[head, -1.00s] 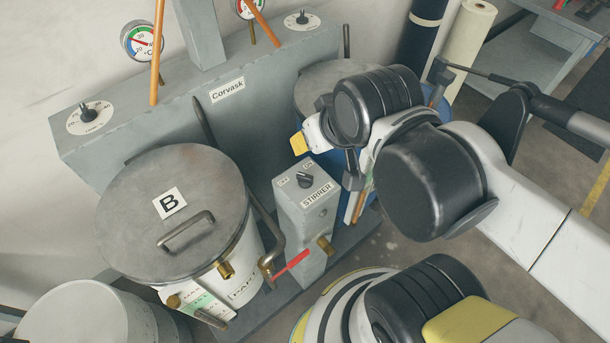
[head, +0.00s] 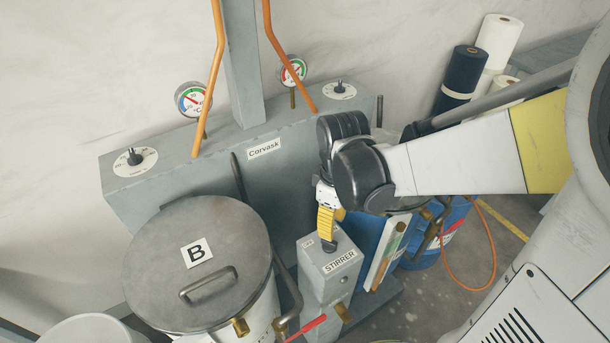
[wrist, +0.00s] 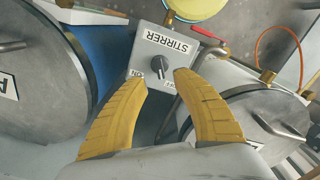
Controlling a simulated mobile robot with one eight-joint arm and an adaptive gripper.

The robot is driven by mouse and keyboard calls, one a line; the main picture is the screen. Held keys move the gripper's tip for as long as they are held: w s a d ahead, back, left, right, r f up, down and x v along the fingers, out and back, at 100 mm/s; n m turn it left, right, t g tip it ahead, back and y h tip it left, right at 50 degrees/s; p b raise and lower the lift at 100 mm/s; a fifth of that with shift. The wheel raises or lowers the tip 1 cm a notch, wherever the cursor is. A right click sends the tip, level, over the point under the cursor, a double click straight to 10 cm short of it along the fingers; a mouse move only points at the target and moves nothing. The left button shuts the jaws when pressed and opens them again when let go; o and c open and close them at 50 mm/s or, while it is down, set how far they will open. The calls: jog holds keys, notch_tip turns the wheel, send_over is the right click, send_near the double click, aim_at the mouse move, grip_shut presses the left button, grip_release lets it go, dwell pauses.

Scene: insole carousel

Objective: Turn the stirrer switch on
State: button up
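The stirrer switch is a dark knob (head: 328,246) on top of a grey box (head: 325,284) labelled STIRRER. In the wrist view the knob (wrist: 157,64) sits on the box's top face, with small position labels beside it. I cannot tell which label it points to. My gripper (head: 327,234) is above the knob, its yellow fingers pointing down. In the wrist view my gripper (wrist: 160,80) is open and empty. Its fingertips are spread to either side, with the knob showing in the gap. I cannot tell whether they touch it.
Lidded pot B (head: 200,262) stands left of the box, with a bent pipe between them. A blue drum (head: 425,240) stands to the right. The grey Corvask housing (head: 180,195) with gauges and dials is behind.

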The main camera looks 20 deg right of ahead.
aim_at(329, 243)
notch_tip(329, 243, down, 8)
jog(key=b, duration=0.2)
jog(key=shift+r+b, duration=0.15)
jog(key=shift+b, duration=0.2)
grip_shut()
